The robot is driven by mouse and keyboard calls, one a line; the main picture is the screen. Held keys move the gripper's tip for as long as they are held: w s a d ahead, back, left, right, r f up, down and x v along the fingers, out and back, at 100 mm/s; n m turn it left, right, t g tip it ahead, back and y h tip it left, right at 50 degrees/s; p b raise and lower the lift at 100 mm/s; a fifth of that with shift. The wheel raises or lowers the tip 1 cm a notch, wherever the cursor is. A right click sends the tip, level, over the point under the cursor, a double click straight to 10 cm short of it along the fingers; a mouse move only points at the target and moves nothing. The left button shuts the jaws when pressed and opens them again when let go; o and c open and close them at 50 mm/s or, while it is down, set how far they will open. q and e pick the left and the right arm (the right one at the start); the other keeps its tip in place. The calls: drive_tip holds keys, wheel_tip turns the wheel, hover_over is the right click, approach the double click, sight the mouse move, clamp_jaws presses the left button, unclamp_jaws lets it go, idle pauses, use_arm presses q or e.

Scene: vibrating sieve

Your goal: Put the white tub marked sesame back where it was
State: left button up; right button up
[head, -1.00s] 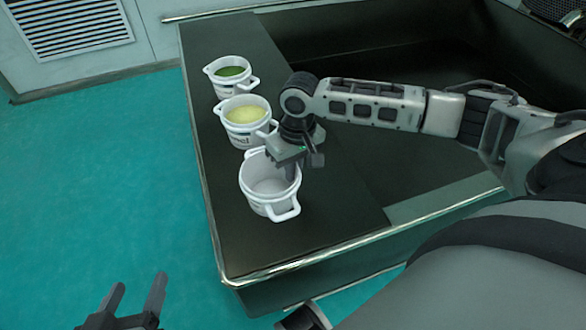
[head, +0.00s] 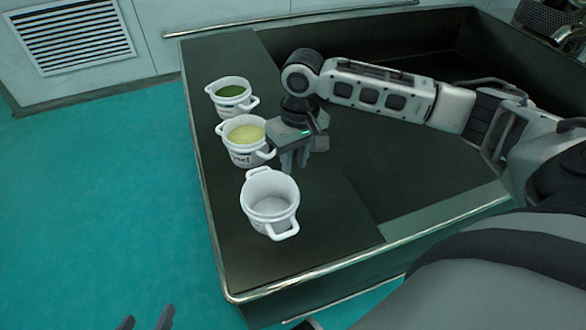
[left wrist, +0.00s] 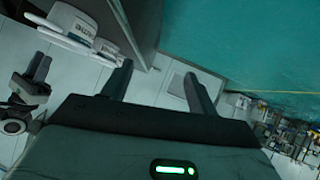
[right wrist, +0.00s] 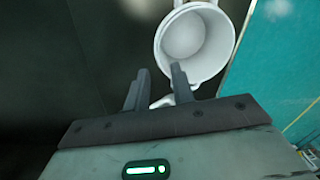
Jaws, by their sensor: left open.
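Three white two-handled tubs stand upright in a row on the dark tabletop. The nearest tub (head: 270,212) looks empty and shows no readable marking; it also shows in the right wrist view (right wrist: 200,50). The middle tub (head: 246,157) holds pale yellow contents and has dark lettering too small to read. I cannot tell which tub is marked sesame. My right gripper (head: 295,165) is just behind and right of the nearest tub, apart from it. Its fingers (right wrist: 160,72) are parted with nothing between them. My left gripper (head: 146,320) is open and empty over the floor, left of the table.
The far tub (head: 219,102) holds green contents. The dark tabletop (head: 325,215) is bare to the right of the tubs, beneath my right arm. A metal rail (head: 310,272) runs along the table's front edge. A wall vent is at the far left.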

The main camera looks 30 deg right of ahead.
use_arm(q)
drive_tip(key=shift+a+f+g, duration=0.25)
drive_tip(key=shift+f+g, duration=0.05)
drive_tip(key=shift+f, duration=0.1)
use_arm(e)
wheel_tip(320, 180, up, 2)
drive_tip(key=shift+d+r, duration=0.1)
drive_tip(key=shift+r, duration=0.15)
